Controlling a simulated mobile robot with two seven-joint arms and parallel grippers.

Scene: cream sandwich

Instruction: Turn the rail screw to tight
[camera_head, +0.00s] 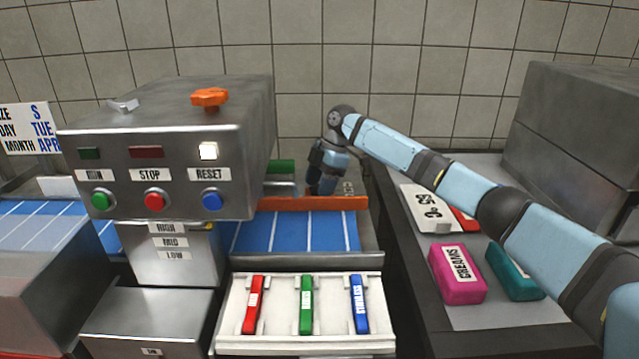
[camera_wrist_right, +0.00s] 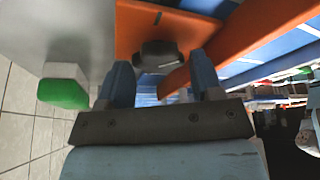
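The rail screw seems to be the dark knob (camera_wrist_right: 160,54) on an orange plate (camera_wrist_right: 136,24) in the right wrist view. My right gripper (camera_wrist_right: 160,68) is open, its two blue fingers apart with the knob between or just beyond their tips. I cannot tell whether they touch it. In the head view my right gripper (camera_head: 322,187) reaches down behind the far end of the orange rail (camera_head: 312,203), beside the blue belt (camera_head: 295,232). The screw is hidden there by the gripper and arm. My left gripper is not in view.
A steel control box (camera_head: 165,135) with buttons and an orange top knob (camera_head: 209,97) stands left of the gripper. A green-ended part (camera_wrist_right: 63,93) is near the fingers. A white tray (camera_head: 305,345) with coloured bars is in front. Pink (camera_head: 457,274) and teal (camera_head: 514,272) packs lie right.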

